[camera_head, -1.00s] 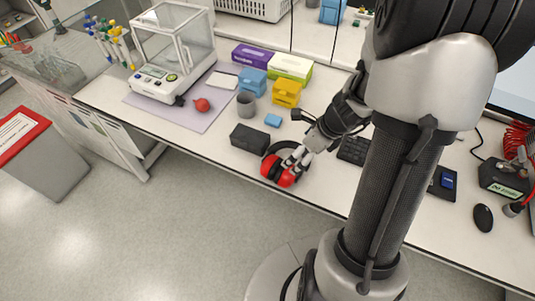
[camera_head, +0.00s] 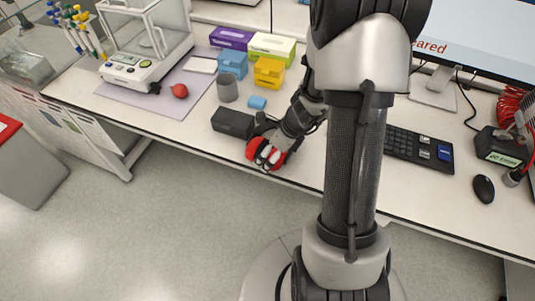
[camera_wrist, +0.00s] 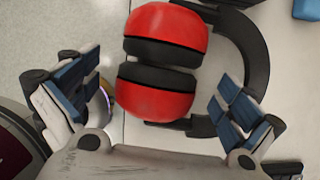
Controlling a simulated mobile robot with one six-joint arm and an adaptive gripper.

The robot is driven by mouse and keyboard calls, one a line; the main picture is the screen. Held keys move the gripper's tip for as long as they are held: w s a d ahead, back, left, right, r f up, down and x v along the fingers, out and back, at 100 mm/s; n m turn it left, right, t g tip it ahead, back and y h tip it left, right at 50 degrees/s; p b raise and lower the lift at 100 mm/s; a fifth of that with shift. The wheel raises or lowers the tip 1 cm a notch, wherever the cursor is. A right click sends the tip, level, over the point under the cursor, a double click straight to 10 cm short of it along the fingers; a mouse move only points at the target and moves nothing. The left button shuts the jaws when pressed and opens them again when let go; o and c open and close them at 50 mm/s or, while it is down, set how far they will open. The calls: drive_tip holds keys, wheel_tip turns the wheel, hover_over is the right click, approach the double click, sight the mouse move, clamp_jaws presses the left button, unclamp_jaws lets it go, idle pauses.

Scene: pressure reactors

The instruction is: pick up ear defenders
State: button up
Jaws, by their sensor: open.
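The ear defenders (camera_wrist: 163,62) have two red cups with black cushions facing each other and a black headband curving to the right in the wrist view. They lie on the white bench near its front edge. In the head view the ear defenders (camera_head: 256,152) are partly hidden by my gripper. My gripper (camera_head: 268,158) is directly over them. In the wrist view my gripper (camera_wrist: 157,108) is open, its blue-padded fingers spread to the left and right of the cups. I see no finger closed on them.
A dark box (camera_head: 232,122) stands close to the left of the ear defenders. A grey cup (camera_head: 227,89), a blue block (camera_head: 257,102) and a yellow box (camera_head: 269,72) are behind. A keyboard (camera_head: 418,149) lies to the right. The bench's front edge is close.

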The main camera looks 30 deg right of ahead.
drive_tip(key=shift+b+x, duration=0.35)
drive_tip(key=shift+x, duration=0.85)
drive_tip(key=shift+r, duration=0.1)
drive_tip(key=shift+c, duration=0.4)
drive_tip(key=c, duration=1.2)
